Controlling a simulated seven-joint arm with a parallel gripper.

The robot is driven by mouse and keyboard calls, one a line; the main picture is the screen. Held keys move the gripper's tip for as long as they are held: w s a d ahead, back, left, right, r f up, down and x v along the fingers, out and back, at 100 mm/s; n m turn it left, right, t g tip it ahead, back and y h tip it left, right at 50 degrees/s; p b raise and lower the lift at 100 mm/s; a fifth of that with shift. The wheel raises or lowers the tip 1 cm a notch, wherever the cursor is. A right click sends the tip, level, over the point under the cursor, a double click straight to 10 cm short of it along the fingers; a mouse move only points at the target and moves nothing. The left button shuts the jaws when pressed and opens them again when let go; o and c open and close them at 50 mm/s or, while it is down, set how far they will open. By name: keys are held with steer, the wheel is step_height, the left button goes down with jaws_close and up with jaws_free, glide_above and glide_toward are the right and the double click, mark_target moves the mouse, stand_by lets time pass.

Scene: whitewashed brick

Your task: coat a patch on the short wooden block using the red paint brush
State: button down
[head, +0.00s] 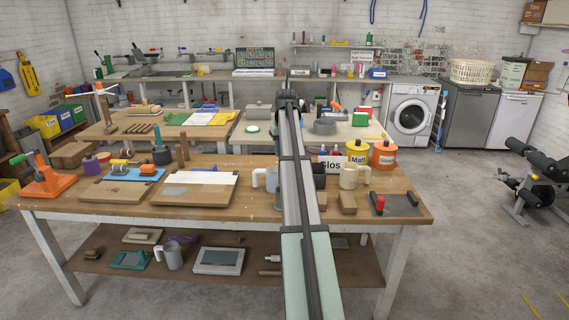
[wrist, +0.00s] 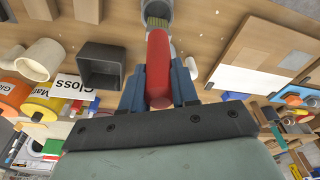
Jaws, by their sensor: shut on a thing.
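My gripper (wrist: 159,82) is shut on the red paint brush (wrist: 158,62), with a blue finger on each side of its handle. The tan bristles (wrist: 157,22) point to the top of the wrist view, at the opening of a grey mug (wrist: 185,45). I cannot tell whether they are inside it or above it. In the head view, a block (head: 347,203) lies right of my arm. I cannot tell surely which is short. My arm hides the gripper and brush there.
A dark square box (wrist: 100,65) and a cream mug (wrist: 41,60) stand beside the gripper. Gloss and Matt paint tins (head: 384,154) stand behind. A board with a white sheet (head: 196,188) lies left, and a dark tray with a red item (head: 402,205) lies right.

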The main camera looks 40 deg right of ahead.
steer(key=s+d+t, duration=0.1)
steer(key=s+d, duration=0.4)
steer(key=d, duration=0.7)
steer(key=s+d+t, duration=0.2)
steer(key=s+d, duration=0.2)
steer(key=d, duration=0.7)
steer(key=s+d+t, duration=0.1)
steer(key=s+d, duration=0.4)
steer(key=d, duration=0.7)
step_height(320, 180, down, 6)
steer(key=shift+w+y, duration=0.25)
steer(key=shift+y, duration=0.15)
steer(key=shift+a+f, duration=0.1)
steer(key=shift+f, duration=0.5)
stand_by(0.4)
steer(key=shift+r, duration=0.1)
step_height(320, 180, up, 7)
stand_by(1.0)
